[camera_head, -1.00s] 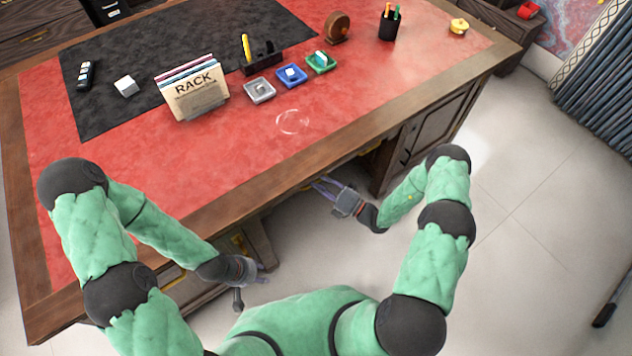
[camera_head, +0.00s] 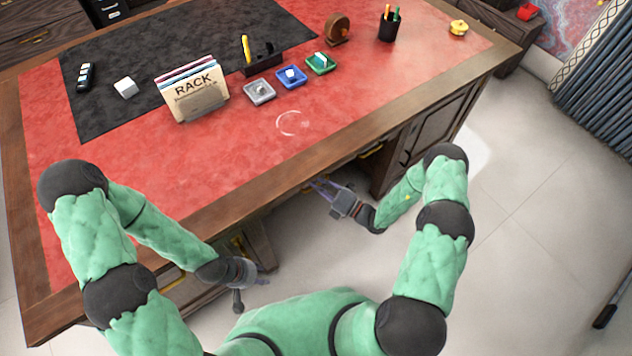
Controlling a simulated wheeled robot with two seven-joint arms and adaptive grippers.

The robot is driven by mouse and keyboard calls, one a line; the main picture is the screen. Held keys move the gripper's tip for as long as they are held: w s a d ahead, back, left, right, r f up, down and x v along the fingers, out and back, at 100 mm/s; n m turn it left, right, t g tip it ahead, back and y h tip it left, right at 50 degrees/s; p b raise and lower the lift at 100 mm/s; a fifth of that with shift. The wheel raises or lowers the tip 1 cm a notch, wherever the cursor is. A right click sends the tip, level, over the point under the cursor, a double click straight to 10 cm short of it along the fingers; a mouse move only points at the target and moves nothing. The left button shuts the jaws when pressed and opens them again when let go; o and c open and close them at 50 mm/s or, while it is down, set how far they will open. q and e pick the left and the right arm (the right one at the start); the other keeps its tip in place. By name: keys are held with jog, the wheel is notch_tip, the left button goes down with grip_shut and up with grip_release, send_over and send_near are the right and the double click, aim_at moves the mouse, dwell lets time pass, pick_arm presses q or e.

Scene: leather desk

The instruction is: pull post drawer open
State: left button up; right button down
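The wooden desk (camera_head: 205,215) has drawers under its front edge, seen steeply from above. A brass handle (camera_head: 172,283) shows on the left pedestal, and another brass piece (camera_head: 372,152) shows under the top at the right. I cannot tell which drawer is the post drawer. My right gripper (camera_head: 316,188) has its fingers at the desk's front edge, near the middle; whether they touch or hold a handle is too small to tell. My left gripper (camera_head: 262,275) is in front of the left pedestal, with its fingers apart and nothing seen between them.
On the desktop stand a letter rack (camera_head: 193,92), small grey, blue and green trays (camera_head: 291,77), a pen cup (camera_head: 389,25), a white cube (camera_head: 125,87) and a yellow object (camera_head: 458,27). The right pedestal (camera_head: 430,130) is near my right forearm.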

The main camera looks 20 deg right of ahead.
jog(key=s+d, duration=0.4)
jog(key=s, duration=0.8)
jog(key=s+d+p, duration=0.1)
jog(key=s+d, duration=0.4)
jog(key=s, duration=0.8)
jog(key=shift+d, duration=0.15)
jog(key=shift+s, duration=0.1)
jog(key=c, duration=1.4)
grip_release()
jog(key=v, duration=1.2)
jog(key=shift+f, duration=0.15)
